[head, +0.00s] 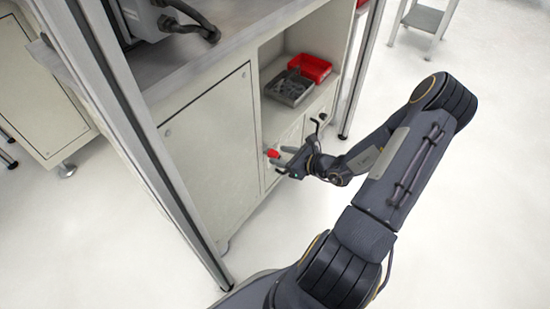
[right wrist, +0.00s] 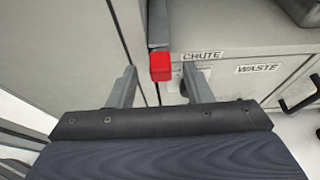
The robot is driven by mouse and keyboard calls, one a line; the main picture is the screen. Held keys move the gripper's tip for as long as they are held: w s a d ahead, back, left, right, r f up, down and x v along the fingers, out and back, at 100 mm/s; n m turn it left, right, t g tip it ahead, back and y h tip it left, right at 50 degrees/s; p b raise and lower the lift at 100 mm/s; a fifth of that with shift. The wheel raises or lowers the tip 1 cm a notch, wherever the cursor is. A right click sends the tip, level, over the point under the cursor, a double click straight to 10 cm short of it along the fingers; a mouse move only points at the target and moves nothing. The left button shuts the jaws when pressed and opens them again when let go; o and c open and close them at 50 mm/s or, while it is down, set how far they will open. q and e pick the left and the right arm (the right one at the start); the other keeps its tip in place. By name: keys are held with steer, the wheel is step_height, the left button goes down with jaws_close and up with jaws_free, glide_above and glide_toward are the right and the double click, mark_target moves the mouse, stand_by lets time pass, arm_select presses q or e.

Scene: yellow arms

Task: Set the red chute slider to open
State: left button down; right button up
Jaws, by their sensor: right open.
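The red chute slider (right wrist: 162,67) shows as a small red block at the left of the label "CHUTE" (right wrist: 203,55) in the right wrist view. A grey upright strip (right wrist: 158,25) runs above it. In the head view the red slider (head: 272,153) is on the cabinet front, left of my right gripper (head: 284,160). My right gripper (right wrist: 159,73) is open, with one finger on each side of the slider in the wrist picture. Whether the fingers touch it or stop short of it, I cannot tell. My left gripper is not in view.
A "WASTE" label (right wrist: 257,68) and a dark handle (right wrist: 300,92) lie right of the chute. A grey tray (head: 289,88) and a red bin (head: 310,68) sit on the shelf above. A metal post (head: 150,150) stands at the left. The floor at the right is clear.

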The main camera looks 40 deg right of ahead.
steer(key=shift+b+x, duration=0.3)
steer(key=shift+x, duration=0.95)
jaws_close()
